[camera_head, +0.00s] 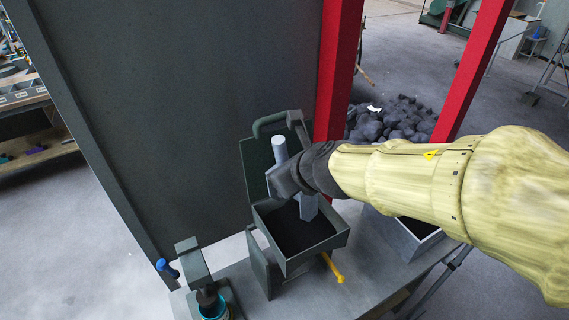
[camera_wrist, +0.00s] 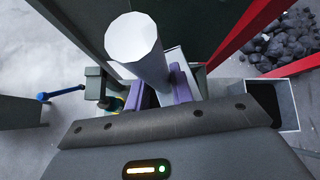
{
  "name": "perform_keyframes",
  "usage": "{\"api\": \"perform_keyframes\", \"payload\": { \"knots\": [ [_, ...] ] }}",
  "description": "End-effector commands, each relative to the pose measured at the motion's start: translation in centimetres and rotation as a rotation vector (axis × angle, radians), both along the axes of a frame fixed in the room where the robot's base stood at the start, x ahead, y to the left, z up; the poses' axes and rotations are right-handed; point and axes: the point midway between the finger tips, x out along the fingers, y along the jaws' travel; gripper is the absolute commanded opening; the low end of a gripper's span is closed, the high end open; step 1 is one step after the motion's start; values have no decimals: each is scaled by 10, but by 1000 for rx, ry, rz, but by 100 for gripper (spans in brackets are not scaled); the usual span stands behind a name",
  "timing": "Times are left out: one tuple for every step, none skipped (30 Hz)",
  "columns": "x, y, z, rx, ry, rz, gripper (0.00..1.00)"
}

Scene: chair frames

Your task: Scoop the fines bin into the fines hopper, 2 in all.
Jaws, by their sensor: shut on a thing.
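My gripper (camera_head: 294,178) is shut on a light grey scoop. The scoop's round handle (camera_head: 280,149) sticks up past the jaws; it looms large in the wrist view (camera_wrist: 136,42). The scoop's lower part (camera_head: 308,206) points down over a dark green open-topped box (camera_head: 318,246), seemingly the fines hopper, with dark material or a dark floor inside. I cannot tell whether the scoop touches it or carries anything. A grey metal box (camera_head: 402,240), seemingly the fines bin, stands to the right, partly hidden by my arm; its dark inside shows in the wrist view (camera_wrist: 263,98).
Both boxes stand on a grey bench (camera_head: 352,285). A yellow-handled tool (camera_head: 334,268) lies by the green box. A dark panel (camera_head: 190,110) and red posts (camera_head: 338,70) rise behind; black lumps (camera_head: 390,120) lie beyond.

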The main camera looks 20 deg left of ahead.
Motion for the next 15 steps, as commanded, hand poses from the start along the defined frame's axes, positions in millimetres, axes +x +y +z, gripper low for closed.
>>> {"api": "perform_keyframes", "payload": {
  "knots": [
    [6,-2,4,12,26,-3,0],
    [9,-3,5,20,44,-3,0],
    [13,-5,7,30,67,-2,0],
    [16,-5,8,37,86,-2,0],
    [18,-6,8,44,106,-1,0],
    [22,-8,9,54,130,0,0],
    [26,-9,10,62,147,1,0],
    [29,-10,11,69,165,0,0],
    [33,-12,12,78,192,0,0],
    [37,-13,12,86,211,0,0],
    [40,-15,13,93,231,0,0],
    [45,-17,14,105,255,1,0],
    [49,-18,14,112,277,-1,0],
    [52,-20,14,121,298,-2,0],
    [57,-22,15,132,324,-1,0]
  ]
}}
